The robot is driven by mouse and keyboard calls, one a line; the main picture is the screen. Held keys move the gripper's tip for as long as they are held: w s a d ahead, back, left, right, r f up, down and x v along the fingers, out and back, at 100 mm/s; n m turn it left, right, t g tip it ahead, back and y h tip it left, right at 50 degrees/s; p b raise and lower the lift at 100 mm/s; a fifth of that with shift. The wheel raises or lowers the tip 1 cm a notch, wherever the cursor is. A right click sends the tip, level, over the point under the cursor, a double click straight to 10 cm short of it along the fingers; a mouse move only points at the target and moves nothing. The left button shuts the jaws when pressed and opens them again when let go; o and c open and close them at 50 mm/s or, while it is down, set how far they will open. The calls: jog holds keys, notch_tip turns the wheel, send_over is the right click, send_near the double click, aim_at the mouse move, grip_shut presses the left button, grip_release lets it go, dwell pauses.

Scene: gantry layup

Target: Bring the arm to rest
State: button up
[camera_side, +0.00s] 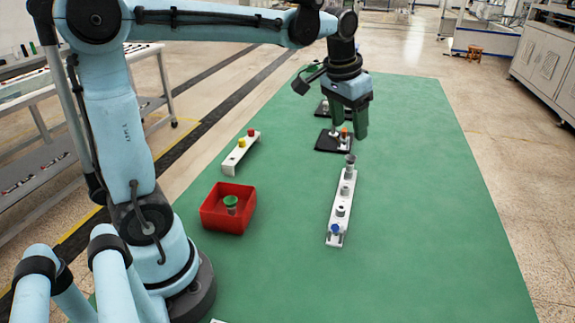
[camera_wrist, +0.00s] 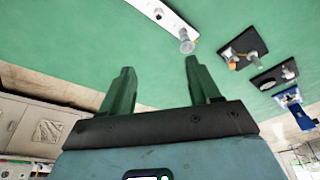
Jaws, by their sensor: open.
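My gripper (camera_side: 361,122) hangs from the arm above the green mat, near the far end of the white rail. In the wrist view its two green fingers (camera_wrist: 160,90) stand wide apart with nothing between them. The white rail (camera_side: 334,225) lies on the mat and carries several small fittings, with a blue one (camera_side: 335,229) at its near end and a grey one (camera_side: 350,160) at its far end. The far end of the rail also shows in the wrist view (camera_wrist: 165,16).
A red bin (camera_side: 222,220) holds a green-topped part (camera_side: 231,201). A white stand (camera_side: 232,165) carries a yellow and a red piece. Black plates (camera_side: 327,143) with fittings lie behind the gripper. The mat's right side (camera_side: 430,200) is clear.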

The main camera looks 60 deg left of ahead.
jog(key=s+d+f+t, duration=0.2)
jog(key=s+f, duration=0.1)
jog(key=s, duration=0.3)
jog(key=s+d+f+t, duration=0.2)
jog(key=s+d+f, duration=0.1)
jog(key=s, duration=0.3)
jog(key=shift+d+m, duration=0.3)
